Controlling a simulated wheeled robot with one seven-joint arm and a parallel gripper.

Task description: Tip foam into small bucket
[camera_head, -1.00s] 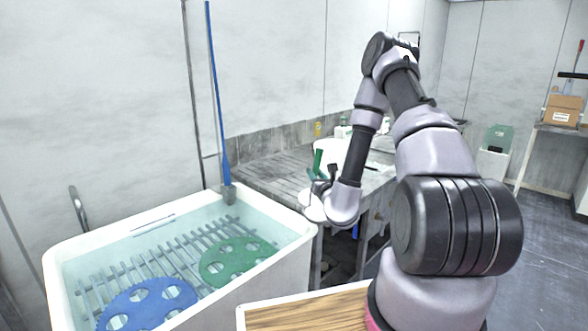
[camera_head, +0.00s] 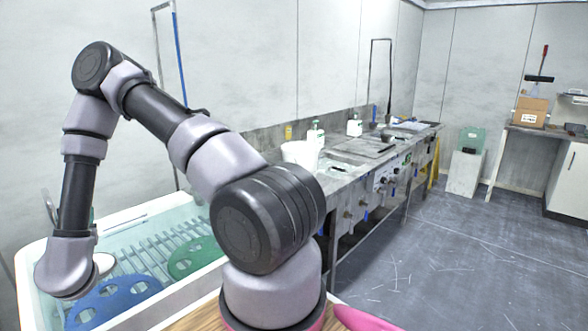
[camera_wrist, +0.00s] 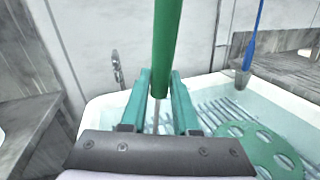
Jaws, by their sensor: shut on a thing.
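My gripper (camera_wrist: 161,85) is shut on a green cylindrical handle (camera_wrist: 166,40) in the wrist view. A thin metal rod shows below the handle between the fingers; the tool's working end is hidden. In the head view my wrist hides the gripper and nearly all of the handle, above the tub's left part. A white bucket (camera_head: 299,153) stands on the near end of the grey bench, apart from my gripper; its inside cannot be seen. I cannot make out any foam.
The white water tub (camera_head: 150,209) holds a slatted rack, a green holed disc (camera_head: 194,257) and a blue holed disc (camera_head: 118,302). A blue-handled tool (camera_wrist: 252,45) stands at its corner. White bottles (camera_head: 316,132) stand on the bench (camera_head: 345,160). Open floor lies right.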

